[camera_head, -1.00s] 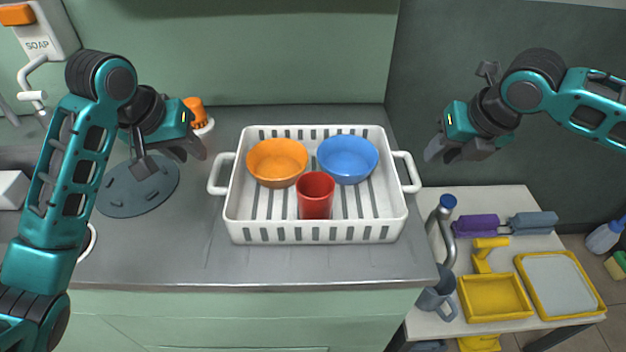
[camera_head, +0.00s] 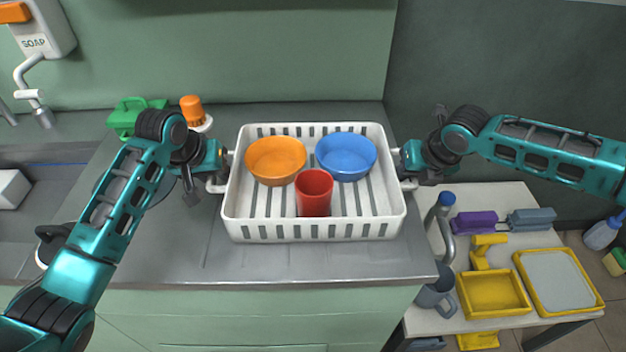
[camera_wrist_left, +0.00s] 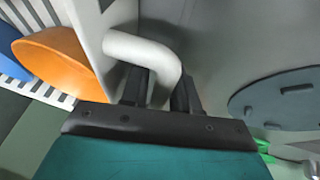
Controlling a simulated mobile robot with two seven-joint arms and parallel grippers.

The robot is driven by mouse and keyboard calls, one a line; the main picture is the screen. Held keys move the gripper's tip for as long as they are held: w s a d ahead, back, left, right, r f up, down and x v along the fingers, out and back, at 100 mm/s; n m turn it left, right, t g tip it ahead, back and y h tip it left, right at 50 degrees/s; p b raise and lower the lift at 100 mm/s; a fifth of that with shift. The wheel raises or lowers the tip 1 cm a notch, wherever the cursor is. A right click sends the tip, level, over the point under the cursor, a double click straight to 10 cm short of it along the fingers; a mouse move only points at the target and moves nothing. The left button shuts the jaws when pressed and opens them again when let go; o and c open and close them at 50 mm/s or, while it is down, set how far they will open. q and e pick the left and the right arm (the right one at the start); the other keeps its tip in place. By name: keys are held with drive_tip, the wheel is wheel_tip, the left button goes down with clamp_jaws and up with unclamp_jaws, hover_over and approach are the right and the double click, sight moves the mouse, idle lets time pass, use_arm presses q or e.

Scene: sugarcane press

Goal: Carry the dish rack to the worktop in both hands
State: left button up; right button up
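The white dish rack (camera_head: 314,232) stands level on the grey counter. It holds an orange bowl (camera_head: 275,161), a blue bowl (camera_head: 346,157) and a red cup (camera_head: 314,193). My left gripper (camera_head: 217,178) is at the rack's left handle. In the left wrist view its two fingers (camera_wrist_left: 162,88) close in on both sides of the white handle (camera_wrist_left: 140,50), with no clear gap. My right gripper (camera_head: 402,168) is at the rack's right handle (camera_head: 409,184); its fingers are mostly hidden, so its grip cannot be seen.
A sink (camera_head: 45,205) lies left, below the soap dispenser (camera_head: 38,35). A green item (camera_head: 133,113) and an orange-capped bottle (camera_head: 192,108) stand behind my left arm. A low side table (camera_head: 505,198) with yellow trays is on the right. Bare counter lies in front of the rack.

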use_arm(q)
drive_tip(key=shift+f, duration=0.1)
use_arm(e)
drive_tip(key=shift+f, duration=0.1)
use_arm(q)
clamp_jaws()
use_arm(e)
clamp_jaws()
use_arm(q)
drive_tip(key=shift+w, duration=0.1)
